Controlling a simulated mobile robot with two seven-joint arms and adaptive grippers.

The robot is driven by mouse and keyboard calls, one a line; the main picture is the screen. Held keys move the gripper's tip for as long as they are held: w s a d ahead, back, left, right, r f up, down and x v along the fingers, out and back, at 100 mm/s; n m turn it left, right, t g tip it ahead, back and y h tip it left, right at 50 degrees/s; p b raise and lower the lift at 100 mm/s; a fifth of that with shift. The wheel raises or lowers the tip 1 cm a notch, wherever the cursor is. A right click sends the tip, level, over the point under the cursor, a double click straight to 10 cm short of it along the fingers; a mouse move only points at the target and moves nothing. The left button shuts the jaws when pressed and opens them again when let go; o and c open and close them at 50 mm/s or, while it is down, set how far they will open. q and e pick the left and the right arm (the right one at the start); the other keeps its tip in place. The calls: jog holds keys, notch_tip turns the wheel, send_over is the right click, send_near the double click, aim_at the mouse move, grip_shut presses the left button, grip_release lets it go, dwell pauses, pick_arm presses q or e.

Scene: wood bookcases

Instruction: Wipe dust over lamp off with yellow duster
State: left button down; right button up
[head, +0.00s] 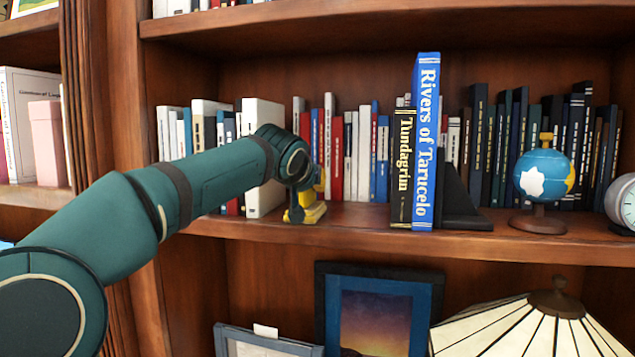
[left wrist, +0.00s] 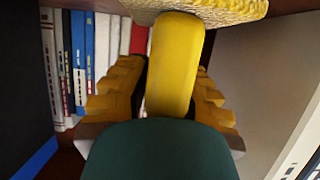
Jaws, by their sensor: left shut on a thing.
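My left gripper (head: 303,190) is at the middle shelf, between a white book and a row of books. It is shut on the yellow duster (head: 306,213), which is at the shelf board. In the left wrist view, the duster's smooth yellow handle (left wrist: 172,70) is between the fingers, with its textured head at the top edge. The lamp (head: 540,325), with a cream panelled shade and dark ribs, is at the lower right, below that shelf; its base is out of view. I cannot make out dust on the shade. My right gripper is not in view.
The middle shelf (head: 350,228) juts out above the lamp. On it stand a blue book (head: 425,140), a black bookend (head: 460,205) and a globe (head: 543,175). Framed pictures (head: 378,312) stand left of the lamp. A white book (head: 262,150) stands beside my gripper.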

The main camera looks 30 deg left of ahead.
pick_arm(q)
jog(key=shift+s+a+p, duration=0.25)
jog(key=shift+a, duration=0.65)
jog(key=shift+s+a+p, duration=0.2)
jog(key=shift+a+p, duration=0.05)
jog(key=shift+a, duration=0.65)
jog(key=shift+w, duration=0.15)
